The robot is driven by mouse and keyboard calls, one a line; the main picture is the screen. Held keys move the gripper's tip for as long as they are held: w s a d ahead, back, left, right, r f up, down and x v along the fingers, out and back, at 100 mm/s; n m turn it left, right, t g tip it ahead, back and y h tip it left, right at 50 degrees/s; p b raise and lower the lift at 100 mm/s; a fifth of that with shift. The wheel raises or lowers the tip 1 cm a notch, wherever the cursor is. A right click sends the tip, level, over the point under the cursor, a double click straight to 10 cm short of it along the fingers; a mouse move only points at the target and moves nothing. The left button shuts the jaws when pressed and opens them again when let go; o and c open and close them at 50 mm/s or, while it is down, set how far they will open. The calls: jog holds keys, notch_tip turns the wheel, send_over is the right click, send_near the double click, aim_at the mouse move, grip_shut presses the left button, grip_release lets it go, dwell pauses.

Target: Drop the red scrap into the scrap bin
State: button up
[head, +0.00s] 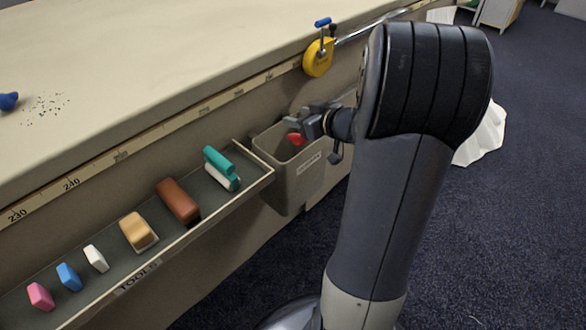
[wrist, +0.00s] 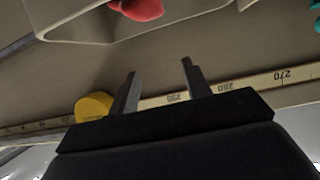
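The red scrap (head: 297,139) shows within the mouth of the grey scrap bin (head: 303,182), just below my gripper (head: 301,121). In the wrist view, the scrap (wrist: 138,9) is at the top edge, partly cut off, over the bin's opening, with the bin's rim (wrist: 75,41) around it. I cannot tell whether the scrap rests on anything. The fingers of my gripper (wrist: 160,80) stand apart with nothing between them, and the scrap is clear of them. The bin's floor is hidden.
A tool tray (head: 155,206) left of the bin holds a teal-and-white tool (head: 221,167), a brown block (head: 178,201) and several smaller blocks. A yellow tape measure (head: 318,59) hangs at the edge of the cloth table (head: 150,60). Dark crumbs lie on the table.

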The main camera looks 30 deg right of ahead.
jog(key=shift+o, duration=1.4)
jog(key=p+v, duration=0.4)
jog(key=v, duration=0.6)
jog(key=shift+s+r, duration=0.2)
jog(key=shift+s, duration=0.15)
jog(key=shift+d, duration=0.1)
jog(key=b+x, duration=0.2)
jog(key=x, duration=0.3)
jog(key=b+x, duration=0.2)
jog(key=x, duration=0.3)
jog(key=shift+f, duration=0.25)
jog(key=shift+w+r+p, duration=0.4)
jog(key=shift+r+p, duration=0.4)
jog(key=shift+p, duration=0.1)
notch_tip(320, 180, up, 2)
jog(key=p, duration=0.3)
jog(key=shift+r, duration=0.1)
